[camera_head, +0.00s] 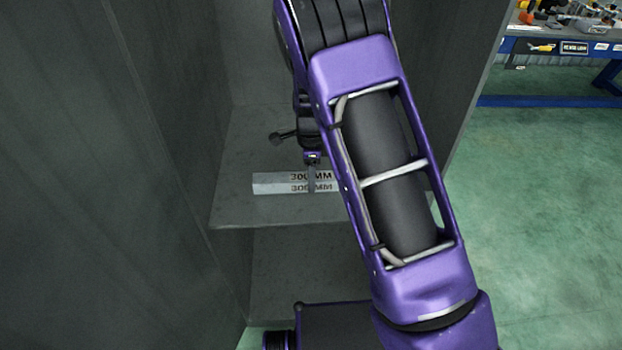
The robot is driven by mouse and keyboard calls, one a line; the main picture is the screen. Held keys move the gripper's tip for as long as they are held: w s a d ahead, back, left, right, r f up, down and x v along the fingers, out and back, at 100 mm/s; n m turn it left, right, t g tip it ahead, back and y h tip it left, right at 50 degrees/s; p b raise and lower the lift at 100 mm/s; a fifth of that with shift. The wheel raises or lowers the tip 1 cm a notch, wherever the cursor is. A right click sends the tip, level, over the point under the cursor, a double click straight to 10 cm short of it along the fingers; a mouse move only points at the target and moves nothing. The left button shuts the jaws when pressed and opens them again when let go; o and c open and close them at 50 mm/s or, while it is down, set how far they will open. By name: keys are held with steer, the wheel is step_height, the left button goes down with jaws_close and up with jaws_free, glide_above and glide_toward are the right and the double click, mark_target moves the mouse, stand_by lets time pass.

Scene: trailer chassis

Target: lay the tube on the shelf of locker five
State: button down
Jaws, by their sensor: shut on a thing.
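The tube (272,184) is a light grey square bar marked "300 MM" on two faces. It lies level, left to right, over the grey shelf (228,208) of an open locker. Whether it touches the shelf or hangs just above it I cannot tell. My gripper (312,182) points down from above and is shut on the tube. My purple arm hides the tube's right end and much of the locker's right side. No locker number shows.
The locker's left wall (100,170) stands close along the left of the shelf. A lower grey compartment (300,275) shows under the shelf. The green floor (550,220) at right is clear. A blue workbench (560,48) with tools stands far back right.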

steer(key=shift+f, duration=0.25)
steer(key=shift+f, duration=0.15)
steer(key=shift+c, duration=1.6)
jaws_free()
step_height(320, 180, up, 12)
steer(key=p, duration=0.2)
steer(key=shift+r, duration=0.2)
